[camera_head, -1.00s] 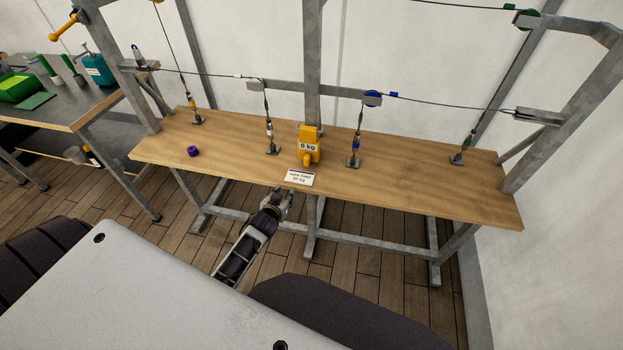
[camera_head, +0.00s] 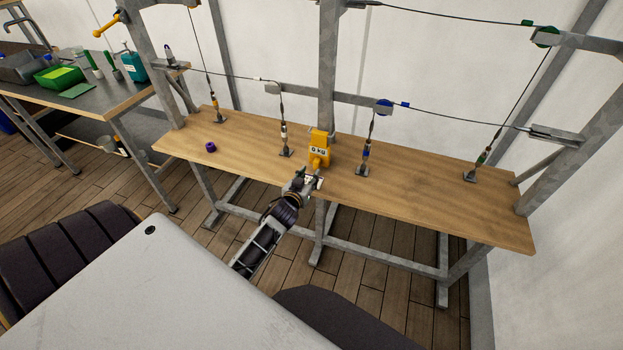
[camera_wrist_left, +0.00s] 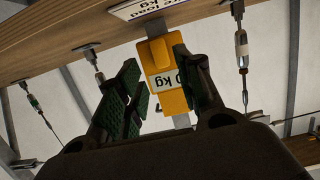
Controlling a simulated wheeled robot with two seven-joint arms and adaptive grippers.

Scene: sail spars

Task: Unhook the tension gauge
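My left gripper (camera_head: 309,178) is at the bench's front edge, just short of the gauge, over the white label card. In the left wrist view my left gripper (camera_wrist_left: 162,85) has its fingers apart with nothing held. The gauge's hook is not clear. My right gripper is not in view.
Cables run down to turnbuckles on the bench, one left (camera_head: 284,138) and one right (camera_head: 364,155) of the gauge. A purple ring (camera_head: 210,147) lies at the bench's left. A second table (camera_head: 95,95) with a green box stands at the far left.

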